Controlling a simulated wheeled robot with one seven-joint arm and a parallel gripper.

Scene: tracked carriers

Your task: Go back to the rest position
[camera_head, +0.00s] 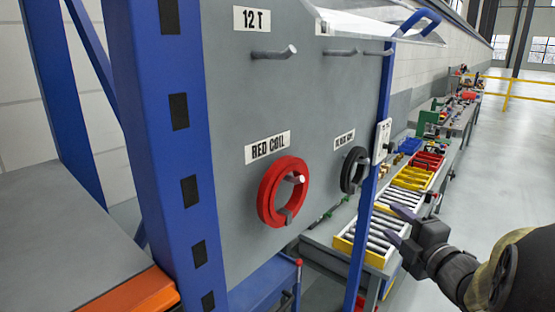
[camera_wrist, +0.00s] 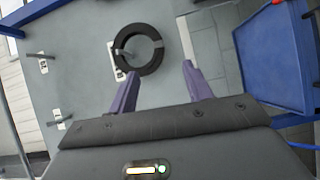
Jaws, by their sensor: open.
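My gripper (camera_head: 398,228) is at the right of the head view, in front of and to the right of the grey panel (camera_head: 237,112). In the wrist view, my gripper (camera_wrist: 160,84) has its two purple fingers spread apart, with nothing between them. A black coil (camera_head: 354,170) hangs on a hook of the panel; in the wrist view this black coil (camera_wrist: 138,48) lies beyond the fingertips, apart from them. A red coil (camera_head: 267,192) hangs on another hook, left of the black one.
A blue upright post (camera_head: 166,150) stands at the left. Benches with yellow bins (camera_head: 411,178), red bins (camera_head: 428,160) and rows of light bars (camera_head: 372,238) run along the wall at the right. The floor (camera_head: 515,150) at far right is open. A blue tray (camera_wrist: 265,60) shows in the wrist view.

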